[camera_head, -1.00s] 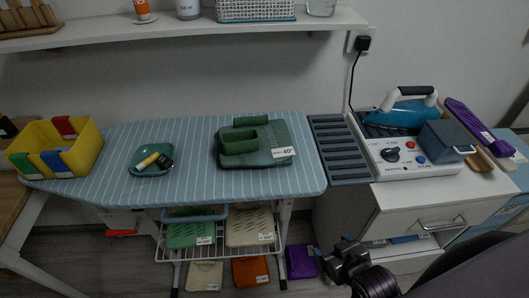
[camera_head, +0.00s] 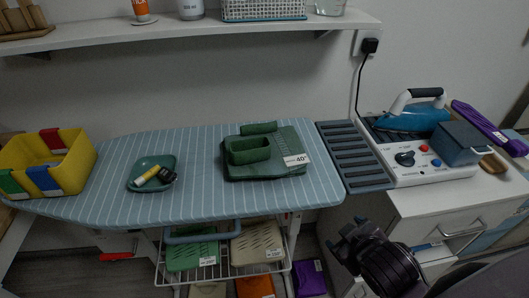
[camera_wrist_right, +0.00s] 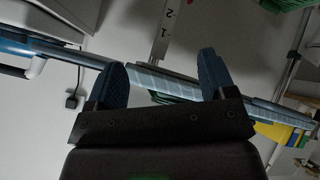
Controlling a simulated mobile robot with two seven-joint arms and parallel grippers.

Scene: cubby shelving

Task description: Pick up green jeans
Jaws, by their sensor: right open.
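A folded dark green garment (camera_head: 295,135) lies on the blue striped ironing board (camera_head: 110,195), with a white "40°" tag at its right. A lighter green folded item (camera_head: 192,256) with a white tag lies in the wire basket under the board. I cannot tell which is the jeans. My right gripper (camera_head: 352,240) is in front of the board's right end, apart from both green items. In the right wrist view its jaws (camera_wrist_right: 163,85) are open and empty, with the board tilted behind them. My left gripper is not in view.
A green dish (camera_head: 138,172) and a yellow bin (camera_head: 75,165) stand on the board's left. An iron (camera_head: 415,118) and control box (camera_head: 440,170) stand on the right cabinet. A beige folded item (camera_head: 257,247) shares the basket. A shelf (camera_head: 100,36) runs above the board.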

